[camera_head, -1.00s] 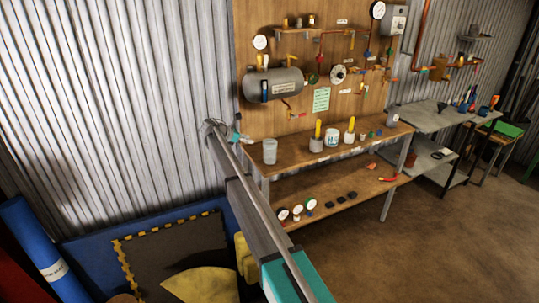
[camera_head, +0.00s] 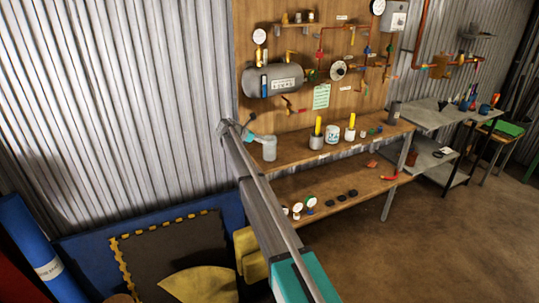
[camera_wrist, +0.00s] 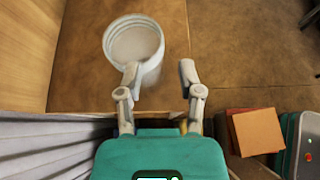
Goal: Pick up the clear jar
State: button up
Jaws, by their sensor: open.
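The clear jar (camera_head: 269,149) stands upright at the left end of the workbench top (camera_head: 297,152). In the wrist view the jar (camera_wrist: 134,47) shows from above as a pale round rim, up and to the left of my gripper's middle. My gripper (camera_wrist: 158,72) is open and empty, with its left fingertip overlapping the jar's near edge in the picture and its right fingertip clear to the right. I cannot tell whether the left finger touches the jar. In the head view my gripper (camera_head: 249,130) is beside the jar on its left, partly hidden by my arm.
Cups with yellow-handled tools (camera_head: 317,141) and a white pot (camera_head: 332,134) stand right of the jar. A wooden board (camera_head: 322,60) with a grey tank (camera_head: 272,81) rises behind. A corrugated wall (camera_head: 110,100) is on the left. Orange and teal boxes (camera_wrist: 257,131) lie lower right in the wrist view.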

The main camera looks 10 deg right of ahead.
aim_at(270, 148)
jog(key=shift+w+d+f, duration=0.1)
jog(key=shift+d+f, duration=0.05)
jog(key=shift+d, duration=0.25)
jog(key=shift+b+x, duration=1.25)
jog(key=shift+x, duration=1.35)
grip_shut()
